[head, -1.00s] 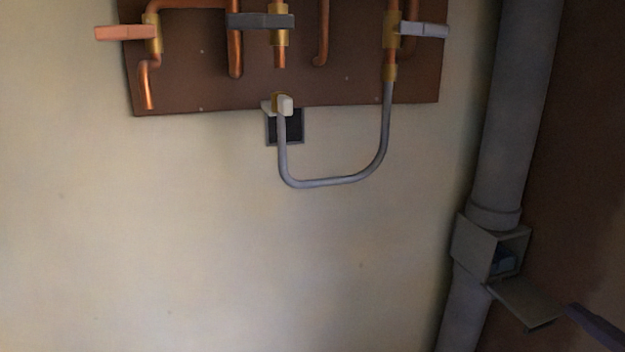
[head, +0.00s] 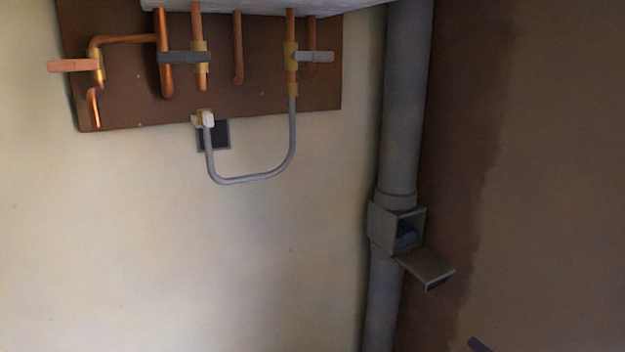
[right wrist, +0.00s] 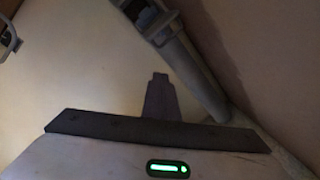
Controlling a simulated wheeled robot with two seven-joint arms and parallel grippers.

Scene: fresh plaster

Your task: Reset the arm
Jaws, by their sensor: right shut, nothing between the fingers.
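My right gripper (head: 478,345) shows only as a small dark tip at the bottom edge of the head view, right of the grey pipe. In the right wrist view its dark fingers (right wrist: 160,82) are together and empty, pointing up the picture toward the pale wall. They are apart from everything there as far as I can see. Most of my right arm is hidden from the head view. My left gripper is in neither view now.
A thick grey pipe (head: 407,110) runs down the corner. Its box (head: 383,226) has an open flap (head: 428,268). A brown board (head: 130,95) carries copper pipes and valve handles, including an orange one (head: 75,66). A grey hose (head: 250,179) loops below. The lower pale wall is bare.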

